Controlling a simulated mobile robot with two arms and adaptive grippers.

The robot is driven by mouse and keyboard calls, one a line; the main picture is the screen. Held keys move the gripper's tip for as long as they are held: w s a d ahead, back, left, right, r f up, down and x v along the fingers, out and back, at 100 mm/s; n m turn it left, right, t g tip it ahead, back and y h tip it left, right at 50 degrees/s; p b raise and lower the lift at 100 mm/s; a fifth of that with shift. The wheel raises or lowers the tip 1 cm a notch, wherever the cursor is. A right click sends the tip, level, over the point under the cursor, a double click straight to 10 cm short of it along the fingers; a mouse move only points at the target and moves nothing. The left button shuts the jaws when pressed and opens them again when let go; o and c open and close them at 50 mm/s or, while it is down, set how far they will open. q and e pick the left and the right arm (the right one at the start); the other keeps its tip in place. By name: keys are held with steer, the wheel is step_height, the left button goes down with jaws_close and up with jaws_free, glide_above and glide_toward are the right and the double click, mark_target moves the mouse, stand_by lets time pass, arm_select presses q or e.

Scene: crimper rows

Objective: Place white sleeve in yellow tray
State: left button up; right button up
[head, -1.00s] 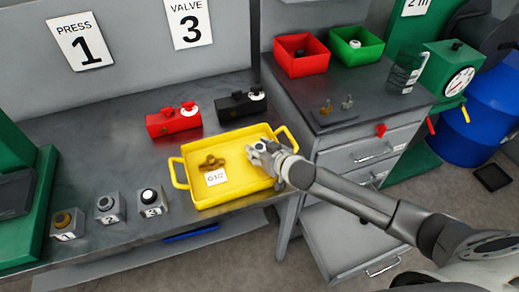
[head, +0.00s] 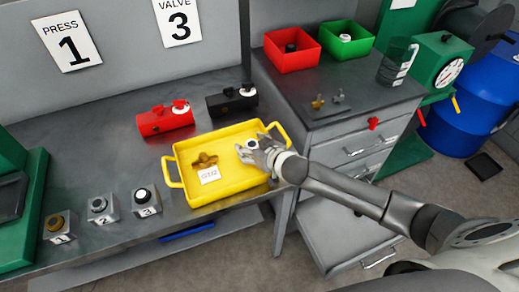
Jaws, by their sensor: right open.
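The yellow tray (head: 229,184) lies on the grey bench, with a brass-coloured fitting (head: 204,161) and a white label inside. My right gripper (head: 250,152) is open over the right part of the tray, its fingers low inside the rim. A small white ring-like piece with a dark centre, which looks like the white sleeve (head: 251,143), shows at the fingertips. The fingers partly cover it, and I cannot tell whether it rests on the tray floor. My left gripper is not in view.
A red valve block (head: 165,121) and a black one (head: 231,102) stand behind the tray. Several small numbered blocks stand to its left. A red bin (head: 292,62) and a green bin (head: 362,48), each holding a small piece, sit on the cabinet at right.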

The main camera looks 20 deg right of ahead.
steer(key=b+v, duration=0.2)
steer(key=v, duration=1)
steer(key=shift+s+a+f, duration=0.1)
